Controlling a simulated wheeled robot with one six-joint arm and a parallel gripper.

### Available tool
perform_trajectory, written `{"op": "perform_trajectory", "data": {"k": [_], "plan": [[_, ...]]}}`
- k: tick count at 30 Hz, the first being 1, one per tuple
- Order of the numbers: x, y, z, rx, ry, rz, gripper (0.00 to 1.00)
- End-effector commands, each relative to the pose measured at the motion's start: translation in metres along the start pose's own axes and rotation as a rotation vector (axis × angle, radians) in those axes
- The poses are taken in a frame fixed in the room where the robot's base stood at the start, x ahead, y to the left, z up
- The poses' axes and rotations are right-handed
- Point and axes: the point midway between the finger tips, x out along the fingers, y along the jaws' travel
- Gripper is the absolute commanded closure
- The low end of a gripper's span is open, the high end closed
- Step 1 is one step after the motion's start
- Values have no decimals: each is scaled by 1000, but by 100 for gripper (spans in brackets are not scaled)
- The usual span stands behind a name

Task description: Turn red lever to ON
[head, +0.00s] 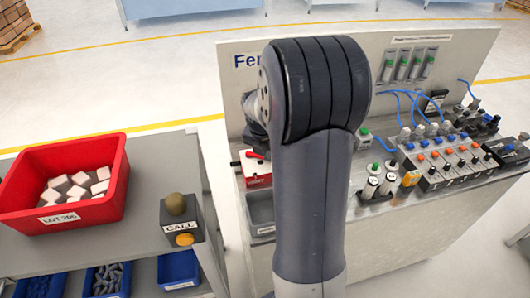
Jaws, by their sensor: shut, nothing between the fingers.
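A small box (258,178) with a red front and a pale label stands on the left end of the bench, just left of my arm. A short red lever (254,155) lies on top of it. Its label is too small to read, and I cannot tell which position the lever is in. My own grey arm fills the middle of the view and hides the bench just right of the box.
A panel bench (490,52) carries green-topped switches, blue hoses and rows of knobs on the right. On the left, a grey table (100,240) holds a red bin (122,165) of pale blocks and a CALL box (182,222) with a yellow button. Blue bins sit below.

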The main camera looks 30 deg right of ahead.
Motion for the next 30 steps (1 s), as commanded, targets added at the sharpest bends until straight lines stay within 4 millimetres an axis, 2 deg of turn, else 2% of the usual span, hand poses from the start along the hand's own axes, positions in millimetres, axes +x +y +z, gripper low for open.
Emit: {"op": "perform_trajectory", "data": {"k": [15, 30], "plan": [[6, -3, 29, 4, 1, -2, 100], [9, -1, 38, 4, 0, -1, 100]]}}
